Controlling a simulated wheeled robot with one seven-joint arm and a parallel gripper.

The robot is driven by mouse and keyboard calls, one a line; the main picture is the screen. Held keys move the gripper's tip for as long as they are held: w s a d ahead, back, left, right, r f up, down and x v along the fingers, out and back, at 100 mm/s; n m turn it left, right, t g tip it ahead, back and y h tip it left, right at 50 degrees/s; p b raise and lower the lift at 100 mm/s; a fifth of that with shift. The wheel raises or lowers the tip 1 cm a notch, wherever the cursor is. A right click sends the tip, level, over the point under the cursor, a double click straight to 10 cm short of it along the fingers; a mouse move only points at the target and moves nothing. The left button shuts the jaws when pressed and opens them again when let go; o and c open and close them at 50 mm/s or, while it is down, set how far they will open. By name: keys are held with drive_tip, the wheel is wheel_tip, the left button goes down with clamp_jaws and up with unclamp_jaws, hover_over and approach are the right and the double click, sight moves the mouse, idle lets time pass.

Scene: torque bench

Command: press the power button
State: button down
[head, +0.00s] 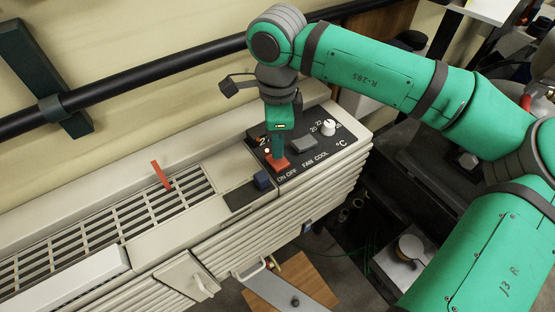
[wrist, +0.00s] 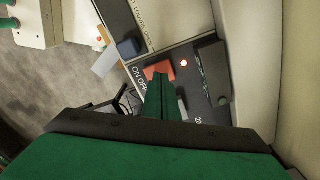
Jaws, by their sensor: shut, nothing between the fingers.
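The power button is a red-orange rocker (head: 281,164) above the "ON OFF" lettering on the black control panel (head: 318,150). In the wrist view the button (wrist: 157,70) shows just beyond my fingertips. A small light (wrist: 184,63) beside it glows; it also shows in the head view (head: 267,151). My gripper (head: 278,152) is shut and empty, pointing down over the button. In the wrist view its fingertips (wrist: 160,82) overlap the button's near edge. I cannot tell if they touch it. The fingers hide part of the button.
A grey "FAN COOL" switch (head: 304,145) and a white temperature dial (head: 328,128) are to the right. A blue knob (head: 262,181) is to the left. A black pipe (head: 150,81) runs along the wall behind.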

sight(278, 161)
drive_tip(key=shift+a+r, duration=0.1)
drive_tip(key=shift+r, duration=1.35)
drive_tip(key=shift+s+r, duration=0.1)
drive_tip(key=shift+r, duration=1)
